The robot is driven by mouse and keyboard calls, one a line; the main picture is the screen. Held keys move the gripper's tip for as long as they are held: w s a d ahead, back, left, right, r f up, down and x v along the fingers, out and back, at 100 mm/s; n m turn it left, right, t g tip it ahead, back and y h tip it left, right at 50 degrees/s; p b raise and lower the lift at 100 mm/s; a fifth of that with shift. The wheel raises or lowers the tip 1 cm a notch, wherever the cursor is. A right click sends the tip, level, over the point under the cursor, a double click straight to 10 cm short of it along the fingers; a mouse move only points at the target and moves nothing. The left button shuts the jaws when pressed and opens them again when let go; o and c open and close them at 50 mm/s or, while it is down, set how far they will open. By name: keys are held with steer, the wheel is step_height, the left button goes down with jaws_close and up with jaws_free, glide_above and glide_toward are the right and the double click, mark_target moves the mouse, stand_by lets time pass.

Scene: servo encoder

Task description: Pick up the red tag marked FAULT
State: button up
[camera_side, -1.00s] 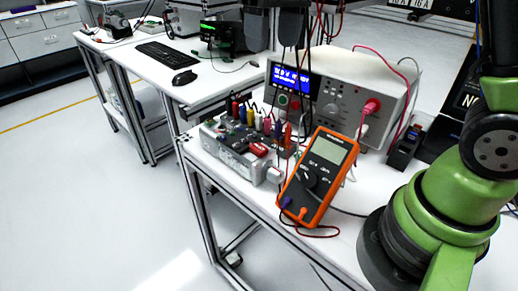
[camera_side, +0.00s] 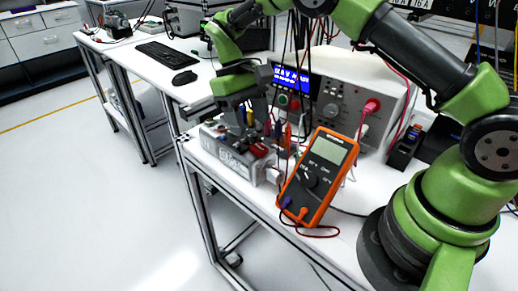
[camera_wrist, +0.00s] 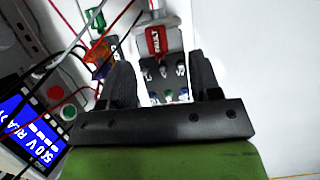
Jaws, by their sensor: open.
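The red tag (camera_wrist: 155,42) shows in the wrist view with FAULT lettering. It lies on the grey connector box, just beyond my fingertips and roughly between their lines. In the side view the red tag (camera_side: 258,150) sits on top of the grey box (camera_side: 232,162). My gripper (camera_wrist: 159,64) is open and empty, one finger on each side of the picture's middle. In the side view my gripper (camera_side: 245,108) is over the box, behind and above the tag; its fingertips are hard to make out there.
Several coloured plugs with cables (camera_side: 278,130) stand on the box close to my gripper. An orange multimeter (camera_side: 318,175) leans to the right. A bench power supply (camera_side: 340,100) with a lit blue display stands behind. Loose cables hang nearby. Open floor lies left of the table.

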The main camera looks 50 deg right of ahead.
mark_target(260, 148)
steer(key=shift+d+x, duration=0.1)
steer(key=shift+x, duration=1.35)
steer(key=shift+d+x, duration=0.15)
steer(key=shift+x, duration=1.25)
steer(key=shift+f, duration=0.15)
jaws_close()
